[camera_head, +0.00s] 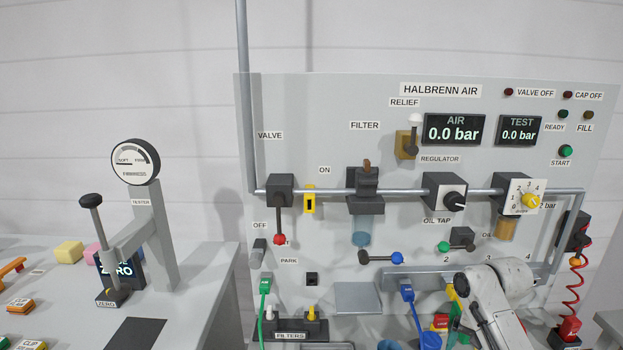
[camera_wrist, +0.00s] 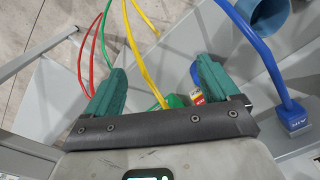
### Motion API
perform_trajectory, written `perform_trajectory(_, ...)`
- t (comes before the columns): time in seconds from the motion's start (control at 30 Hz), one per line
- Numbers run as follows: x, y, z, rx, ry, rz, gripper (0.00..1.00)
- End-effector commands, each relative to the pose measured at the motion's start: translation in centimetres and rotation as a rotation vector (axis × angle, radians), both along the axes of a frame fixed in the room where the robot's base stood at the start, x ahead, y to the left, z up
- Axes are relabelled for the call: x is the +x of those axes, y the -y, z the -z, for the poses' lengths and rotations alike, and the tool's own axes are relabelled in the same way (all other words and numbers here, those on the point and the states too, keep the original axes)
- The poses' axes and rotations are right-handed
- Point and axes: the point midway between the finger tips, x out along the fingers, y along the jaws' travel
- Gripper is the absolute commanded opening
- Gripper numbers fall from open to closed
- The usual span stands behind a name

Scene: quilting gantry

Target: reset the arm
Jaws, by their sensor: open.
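My gripper (camera_wrist: 160,68) is open in the wrist view, with its two green fingers spread apart and nothing held between them. A yellow hose (camera_wrist: 143,60) runs through the space between the fingers, beyond them. A small green item (camera_wrist: 175,101) and a red-and-white labelled item (camera_wrist: 196,95) show near the right finger; whether they touch it I cannot tell. In the head view my pale grey arm (camera_head: 497,290) reaches in at the lower right, in front of the panel's lower part. The gripper end is mostly hidden there.
The HALBRENN AIR panel (camera_head: 318,115) stands ahead with valves, pipes and displays reading 0.0 bar. A blue hose (camera_wrist: 255,45) with its AIR plug (camera_wrist: 293,117) lies right of the gripper. A tester (camera_head: 150,215) stands on the left bench. A coiled red hose (camera_head: 575,290) hangs at the right.

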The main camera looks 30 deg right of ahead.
Motion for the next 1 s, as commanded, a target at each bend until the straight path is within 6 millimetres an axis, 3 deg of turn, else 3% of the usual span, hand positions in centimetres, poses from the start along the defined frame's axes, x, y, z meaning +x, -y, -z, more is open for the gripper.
perform_trajectory(0.27,2.8,-7.7,2.2,0.034,0.070,-0.161,0.88)
perform_trajectory(0.47,3.4,-16.5,4.7,0.065,0.131,-0.342,0.88)
perform_trajectory(0.6,1.2,-23.4,6.9,0.073,0.159,-0.497,0.88)
perform_trajectory(0.73,-2.7,-27.9,8.5,0.059,0.157,-0.638,0.88)
perform_trajectory(0.87,-7.7,-30.4,9.5,0.021,0.130,-0.779,0.88)
perform_trajectory(1.0,-12.4,-30.7,9.6,-0.038,0.087,-0.919,0.88)
